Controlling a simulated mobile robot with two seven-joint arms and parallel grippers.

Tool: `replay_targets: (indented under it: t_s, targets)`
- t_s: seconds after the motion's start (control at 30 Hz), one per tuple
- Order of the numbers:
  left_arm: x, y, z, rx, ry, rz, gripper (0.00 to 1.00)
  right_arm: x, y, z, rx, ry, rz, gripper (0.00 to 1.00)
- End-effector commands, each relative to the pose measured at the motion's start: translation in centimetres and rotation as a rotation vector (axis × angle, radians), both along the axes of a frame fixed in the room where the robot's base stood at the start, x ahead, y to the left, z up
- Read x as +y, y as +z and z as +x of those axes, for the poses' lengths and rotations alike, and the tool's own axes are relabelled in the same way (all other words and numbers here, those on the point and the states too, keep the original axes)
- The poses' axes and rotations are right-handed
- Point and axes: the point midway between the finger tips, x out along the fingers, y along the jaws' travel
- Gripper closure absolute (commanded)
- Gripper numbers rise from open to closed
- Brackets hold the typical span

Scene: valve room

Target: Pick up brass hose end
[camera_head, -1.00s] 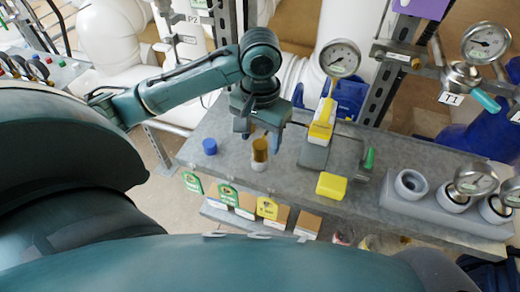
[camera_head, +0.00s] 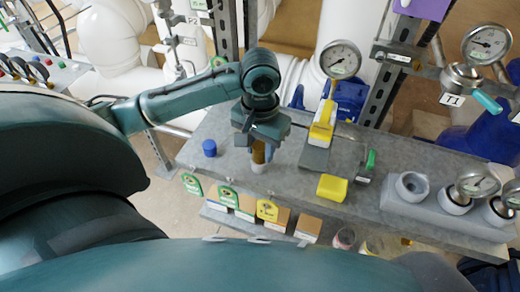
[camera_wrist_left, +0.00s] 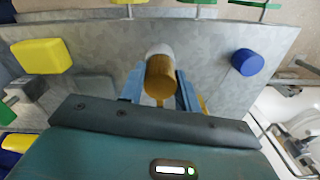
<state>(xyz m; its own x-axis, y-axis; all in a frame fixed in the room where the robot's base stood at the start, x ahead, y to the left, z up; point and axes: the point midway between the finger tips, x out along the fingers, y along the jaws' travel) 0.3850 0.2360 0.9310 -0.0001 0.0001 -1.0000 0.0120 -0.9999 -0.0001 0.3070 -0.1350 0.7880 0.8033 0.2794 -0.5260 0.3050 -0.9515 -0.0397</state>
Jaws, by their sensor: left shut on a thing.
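The brass hose end (camera_head: 258,154) is a short upright brass-coloured cylinder with a white lower part, on the grey metal bench. My left gripper (camera_head: 257,147) comes down over it from above, with its fingers on either side. In the left wrist view, the hose end (camera_wrist_left: 160,78) lies between the two blue fingers (camera_wrist_left: 160,88), which are shut on it. Its white part still appears at the bench surface. My right gripper is not in view.
A blue cap (camera_head: 209,148) stands left of the hose end on the bench (camera_head: 300,193). A yellow block (camera_head: 332,187), a yellow-handled valve (camera_head: 322,124) and a grey block with round sockets (camera_head: 411,185) stand to the right. Pipes and gauges rise behind.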

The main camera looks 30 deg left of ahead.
Motion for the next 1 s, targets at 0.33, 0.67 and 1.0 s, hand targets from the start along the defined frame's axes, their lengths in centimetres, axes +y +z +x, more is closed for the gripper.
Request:
replay_targets:
  t_s: [0.33, 0.67, 1.0]
  targets:
    - [0.0, 1.0, 0.1, -0.003, 0.0, 0.0, 0.86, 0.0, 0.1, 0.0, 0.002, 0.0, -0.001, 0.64]
    - [0.0, 7.5, 0.1, -0.006, 0.0, 0.0, 0.86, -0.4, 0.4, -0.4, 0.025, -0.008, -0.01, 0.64]
    - [0.0, 10.1, 0.0, 0.0, 0.0, 0.001, 0.86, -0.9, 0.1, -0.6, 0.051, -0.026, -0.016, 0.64]
